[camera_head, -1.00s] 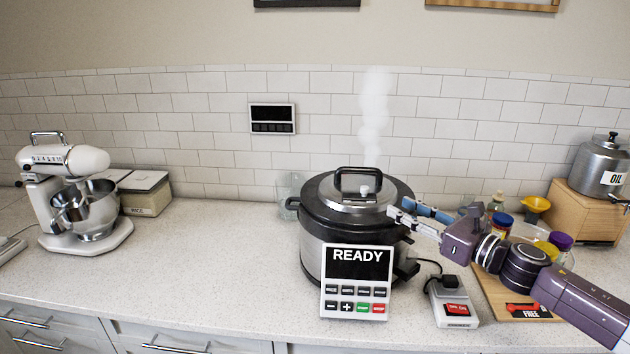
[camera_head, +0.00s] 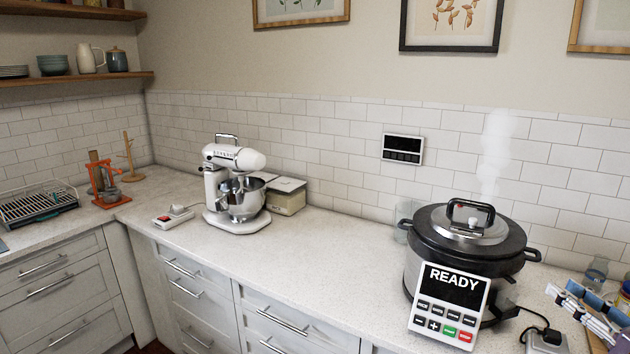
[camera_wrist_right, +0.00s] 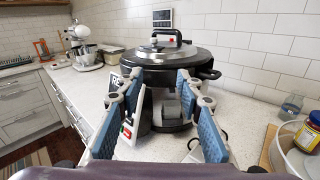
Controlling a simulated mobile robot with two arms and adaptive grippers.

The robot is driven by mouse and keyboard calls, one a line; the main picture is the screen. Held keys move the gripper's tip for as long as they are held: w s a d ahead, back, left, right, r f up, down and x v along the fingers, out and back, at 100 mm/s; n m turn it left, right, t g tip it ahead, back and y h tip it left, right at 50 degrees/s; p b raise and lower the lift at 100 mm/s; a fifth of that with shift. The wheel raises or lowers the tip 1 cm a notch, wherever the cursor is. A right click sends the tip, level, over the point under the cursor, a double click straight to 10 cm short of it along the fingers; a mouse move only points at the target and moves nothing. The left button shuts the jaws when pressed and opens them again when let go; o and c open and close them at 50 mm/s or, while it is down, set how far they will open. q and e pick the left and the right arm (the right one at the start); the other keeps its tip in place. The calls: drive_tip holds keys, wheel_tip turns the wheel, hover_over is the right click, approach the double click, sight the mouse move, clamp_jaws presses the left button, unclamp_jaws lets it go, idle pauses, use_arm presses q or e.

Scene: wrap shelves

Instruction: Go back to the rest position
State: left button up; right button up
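My right gripper (camera_head: 588,306) is at the lower right edge of the head view. In the right wrist view my right gripper (camera_wrist_right: 160,112) shows its two blue-padded fingers spread apart with nothing between them. The black and steel pressure cooker (camera_head: 425,247) stands beyond the fingers, apart from them. Its panel reads READY (camera_head: 449,305), and steam rises from its lid. The cooker also shows in the right wrist view (camera_wrist_right: 195,62). My left gripper is in neither view.
A stand mixer (camera_head: 234,187) and a beige box (camera_head: 287,197) stand on the counter left of the cooker. A red-switched power unit (camera_head: 174,217) lies left of the mixer. A dish rack (camera_head: 38,204) is at the far left. The counter (camera_head: 310,253) between mixer and cooker is clear.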

drive_tip(key=s+a+f+m+g+h, duration=0.25)
drive_tip(key=s+f+m+h, duration=0.2)
drive_tip(key=f+m, duration=0.65)
drive_tip(key=s+a+f+m+g+h, duration=0.1)
drive_tip(key=s+f+m+g+h, duration=0.2)
drive_tip(key=s+f+m, duration=0.55)
drive_tip(key=s+a+f+m+g+y, duration=0.1)
drive_tip(key=s+a+f+m+g, duration=0.3)
drive_tip(key=a, duration=0.4)
drive_tip(key=s+a+f+m+g+y, duration=0.2)
drive_tip(key=s+a+f+m, duration=0.3)
drive_tip(key=a, duration=0.4)
drive_tip(key=s+a+f+m+g+y, duration=0.1)
drive_tip(key=s+a+f+m+g, duration=0.2)
drive_tip(key=s+a+m, duration=0.4)
wheel_tip(320, 180, down, 29)
drive_tip(key=s+b, duration=0.1)
drive_tip(key=b, duration=0.1)
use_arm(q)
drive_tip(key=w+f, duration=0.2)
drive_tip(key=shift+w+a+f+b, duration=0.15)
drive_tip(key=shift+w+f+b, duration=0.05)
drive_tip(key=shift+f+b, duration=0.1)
use_arm(e)
drive_tip(key=s+d+f+g, duration=0.2)
drive_tip(key=s+f, duration=1.4)
drive_tip(key=s, duration=0.1)
drive_tip(key=shift+n, duration=0.35)
